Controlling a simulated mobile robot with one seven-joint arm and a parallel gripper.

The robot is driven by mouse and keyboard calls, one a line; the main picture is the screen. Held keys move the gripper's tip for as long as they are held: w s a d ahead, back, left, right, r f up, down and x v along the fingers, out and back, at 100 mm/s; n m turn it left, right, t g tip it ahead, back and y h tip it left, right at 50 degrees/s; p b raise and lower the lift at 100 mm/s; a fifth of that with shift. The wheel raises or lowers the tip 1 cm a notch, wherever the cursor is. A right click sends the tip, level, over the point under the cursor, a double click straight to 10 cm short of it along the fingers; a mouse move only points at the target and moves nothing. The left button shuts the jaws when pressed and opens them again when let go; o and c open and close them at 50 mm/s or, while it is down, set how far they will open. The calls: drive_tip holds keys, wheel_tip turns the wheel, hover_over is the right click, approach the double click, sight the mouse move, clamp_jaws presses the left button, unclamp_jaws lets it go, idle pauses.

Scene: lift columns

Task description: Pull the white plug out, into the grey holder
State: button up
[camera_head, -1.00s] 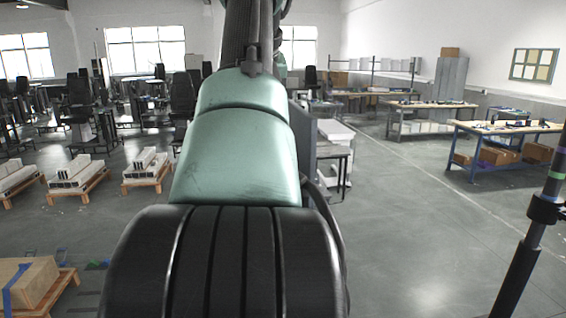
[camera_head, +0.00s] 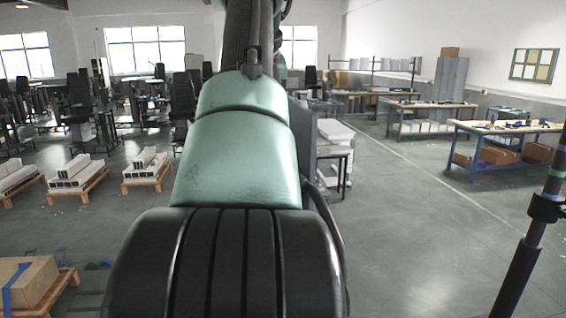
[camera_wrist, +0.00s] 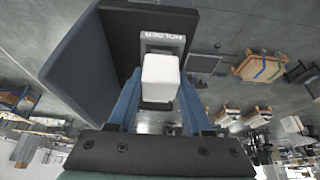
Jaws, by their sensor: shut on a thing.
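In the wrist view the white plug (camera_wrist: 160,76) is a pale block between the two blue fingers of my gripper (camera_wrist: 159,92). My gripper is shut on it. Just beyond the plug is a grey plate with lettering that seems to read HOLDER (camera_wrist: 163,43), partly covered by the plug. I cannot tell whether the plug touches it. In the head view my own arm hides the plug, the holder and my gripper.
A large dark panel (camera_wrist: 82,70) stands close on the left in the wrist view. In the head view, workbenches (camera_head: 505,128) stand at the right, and pallets with white beams (camera_head: 78,174) at the left. Open floor (camera_head: 420,230) lies at the right.

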drive_tip(key=shift+f+b, duration=0.4)
drive_tip(key=shift+f, duration=0.25)
drive_tip(key=o, duration=1.5)
drive_tip(key=shift+o, duration=0.2)
